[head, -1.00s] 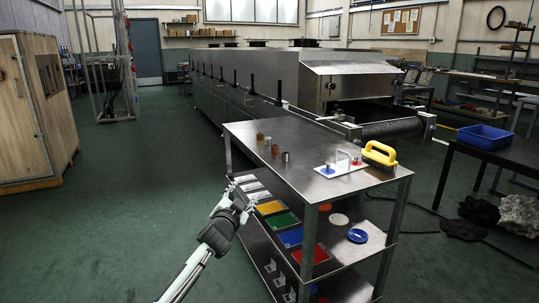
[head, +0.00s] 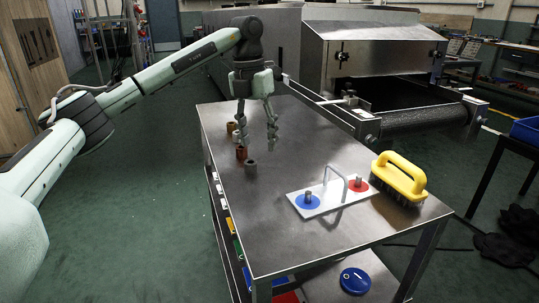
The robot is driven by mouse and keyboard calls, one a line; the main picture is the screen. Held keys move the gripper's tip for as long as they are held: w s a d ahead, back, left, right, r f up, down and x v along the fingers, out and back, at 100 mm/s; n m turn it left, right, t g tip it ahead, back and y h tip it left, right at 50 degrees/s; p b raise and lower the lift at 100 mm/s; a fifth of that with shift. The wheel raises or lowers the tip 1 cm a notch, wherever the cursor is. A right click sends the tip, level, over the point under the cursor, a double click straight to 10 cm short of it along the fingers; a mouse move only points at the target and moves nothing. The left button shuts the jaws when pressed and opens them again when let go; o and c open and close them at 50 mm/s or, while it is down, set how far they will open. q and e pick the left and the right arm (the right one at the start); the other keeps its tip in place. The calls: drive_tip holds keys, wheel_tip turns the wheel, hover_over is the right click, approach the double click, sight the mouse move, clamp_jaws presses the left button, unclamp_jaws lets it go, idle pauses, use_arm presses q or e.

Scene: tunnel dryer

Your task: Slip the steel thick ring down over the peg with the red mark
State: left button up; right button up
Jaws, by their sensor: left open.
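The steel ring (head: 250,167) is a small grey cylinder standing on the steel table top, nearest of a small group of rings. The red mark (head: 359,187) is a disc on the right part of a white plate, with a short steel peg (head: 357,182) standing bare at its middle. My left gripper (head: 258,149) points down over the table by the rings, its two fingers apart and nothing seen between them. Its fingertips appear just beyond the steel ring; the exact height is hard to tell. My right gripper is not in view.
The white plate (head: 322,204) also bears a blue mark (head: 307,202) with a peg, and a bent metal arch (head: 346,180) stands between the pegs. A yellow-handled brush (head: 400,178) lies right of it. The table's front is clear.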

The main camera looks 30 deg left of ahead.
sight(251, 160)
use_arm(q)
drive_tip(key=shift+y, duration=0.4)
drive_tip(key=f, duration=0.2)
drive_tip(key=a+f, duration=0.1)
drive_tip(key=f, duration=0.1)
drive_tip(key=a+f, duration=0.1)
drive_tip(key=f, duration=0.2)
drive_tip(key=shift+s+a, duration=0.1)
drive_tip(key=shift+a, duration=0.1)
drive_tip(key=shift+c, duration=0.2)
clamp_jaws()
